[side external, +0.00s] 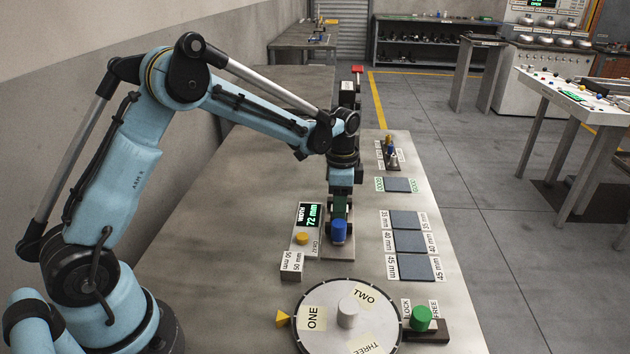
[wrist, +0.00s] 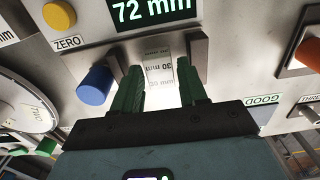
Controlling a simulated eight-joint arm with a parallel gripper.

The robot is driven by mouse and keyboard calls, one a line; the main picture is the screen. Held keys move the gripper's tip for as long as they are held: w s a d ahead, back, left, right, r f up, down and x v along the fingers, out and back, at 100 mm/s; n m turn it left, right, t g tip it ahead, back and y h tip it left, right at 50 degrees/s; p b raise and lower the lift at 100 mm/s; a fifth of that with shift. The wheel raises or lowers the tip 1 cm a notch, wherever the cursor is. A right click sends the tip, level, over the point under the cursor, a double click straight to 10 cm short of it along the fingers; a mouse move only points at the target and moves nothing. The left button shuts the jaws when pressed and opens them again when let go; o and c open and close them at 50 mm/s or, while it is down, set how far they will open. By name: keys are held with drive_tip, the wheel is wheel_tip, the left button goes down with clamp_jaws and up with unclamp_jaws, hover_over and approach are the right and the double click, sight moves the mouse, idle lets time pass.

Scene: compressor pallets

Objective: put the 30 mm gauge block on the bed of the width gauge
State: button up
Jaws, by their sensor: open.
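The width gauge (side external: 307,220) stands on the bench, and its display reads 72 mm. The pale 30 mm gauge block (wrist: 158,72) is on the gauge bed between my gripper's fingers, label up. My gripper (wrist: 158,66) is open, with a green finger on each side of the block. Whether either finger touches it I cannot tell. A grey gauge jaw (wrist: 198,55) stands right of the block, and the blue knob (wrist: 95,86) is to the left. In the side external view my gripper (side external: 340,207) is low over the gauge, behind the blue knob (side external: 338,231); the block is hidden there.
A 50 mm block (side external: 291,263) stands in front of the gauge. A turntable (side external: 330,290) marked ONE, TWO, THREE is nearer, with a green knob (side external: 421,318) beside it. Dark pads (side external: 409,242) marked 35, 40 and 45 mm lie right. The yellow ZERO button (wrist: 59,15) is beside the display.

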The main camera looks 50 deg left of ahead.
wheel_tip(320, 180, up, 11)
drive_tip(key=s+d+r+n+t, duration=0.2)
drive_tip(key=s+r+n+t, duration=0.25)
drive_tip(key=s, duration=0.55)
drive_tip(key=s+d+f+n+t, duration=0.1)
drive_tip(key=s+f+n+t, duration=0.1)
drive_tip(key=s, duration=0.6)
drive_tip(key=shift+s+d+f+n+t, duration=0.35)
drive_tip(key=shift+f+n, duration=0.55)
drive_tip(key=shift+n, duration=0.35)
